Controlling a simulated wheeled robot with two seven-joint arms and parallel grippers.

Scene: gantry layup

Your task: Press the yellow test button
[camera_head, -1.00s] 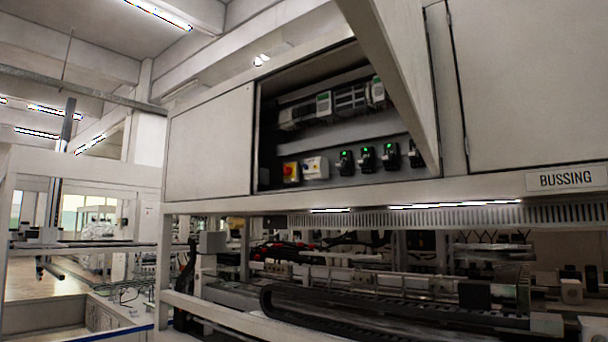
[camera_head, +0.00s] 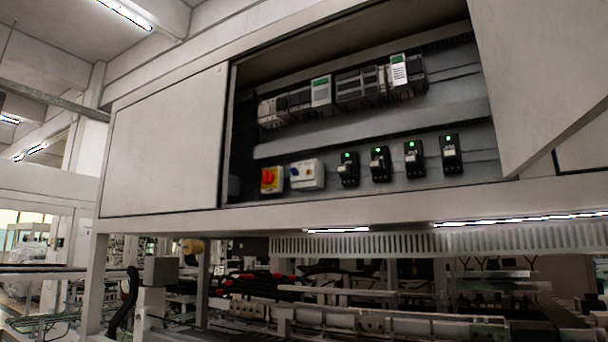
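A white module (camera_head: 311,175) sits on the lower row inside the open cabinet. It has a small blue part on its left side. A yellow test button is too small to make out clearly on it. Left of it is a yellow switch block with a red rotary handle (camera_head: 270,178). Neither of my grippers is in view.
The cabinet's left panel (camera_head: 165,145) is closed and its right door (camera_head: 545,75) hangs open beside the opening. Several black breakers (camera_head: 380,163) with green lights stand right of the white module. A ledge (camera_head: 350,208) runs below the opening, with machinery underneath.

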